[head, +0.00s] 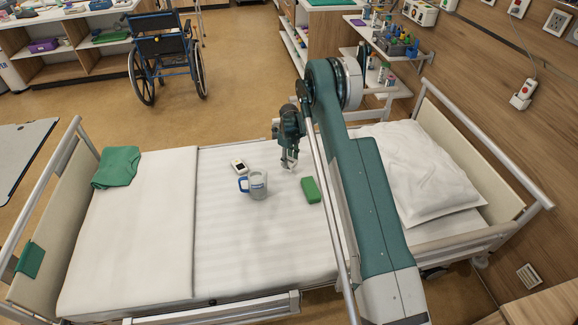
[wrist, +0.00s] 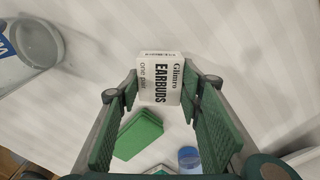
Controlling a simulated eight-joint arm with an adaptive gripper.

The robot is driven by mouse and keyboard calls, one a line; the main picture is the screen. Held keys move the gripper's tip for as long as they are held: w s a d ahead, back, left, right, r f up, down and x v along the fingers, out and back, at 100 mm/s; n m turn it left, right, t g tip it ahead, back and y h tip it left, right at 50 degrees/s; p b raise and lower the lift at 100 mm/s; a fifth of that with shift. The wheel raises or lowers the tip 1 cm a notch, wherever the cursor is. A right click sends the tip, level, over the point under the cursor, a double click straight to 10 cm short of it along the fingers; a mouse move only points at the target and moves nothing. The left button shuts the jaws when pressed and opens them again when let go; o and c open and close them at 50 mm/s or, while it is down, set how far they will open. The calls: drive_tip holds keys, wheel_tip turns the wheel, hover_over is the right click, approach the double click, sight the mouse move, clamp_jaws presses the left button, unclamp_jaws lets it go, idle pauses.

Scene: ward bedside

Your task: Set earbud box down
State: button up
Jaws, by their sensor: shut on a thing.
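The earbud box (wrist: 160,78) is small and white with black "EARBUDS" lettering, printed sideways in the wrist view. My gripper (wrist: 160,90) is shut on it, with a green-padded finger on each side. In the head view my gripper (head: 289,163) points down over the white bed sheet, between a mug and a green case. The box is small and hard to make out against the sheet there. I cannot tell whether its base touches the bed.
A pillow (head: 425,175) lies farther right. Sheet toward the front is clear.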

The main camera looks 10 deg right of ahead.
sight(289, 161)
drive_tip(key=shift+f, duration=1.7)
drive_tip(key=shift+f+b, duration=0.15)
drive_tip(key=shift+b, duration=0.25)
drive_tip(key=o, duration=0.9)
wheel_tip(289, 161, up, 12)
drive_tip(key=shift+r+p, duration=0.15)
drive_tip(key=shift+p, duration=1.05)
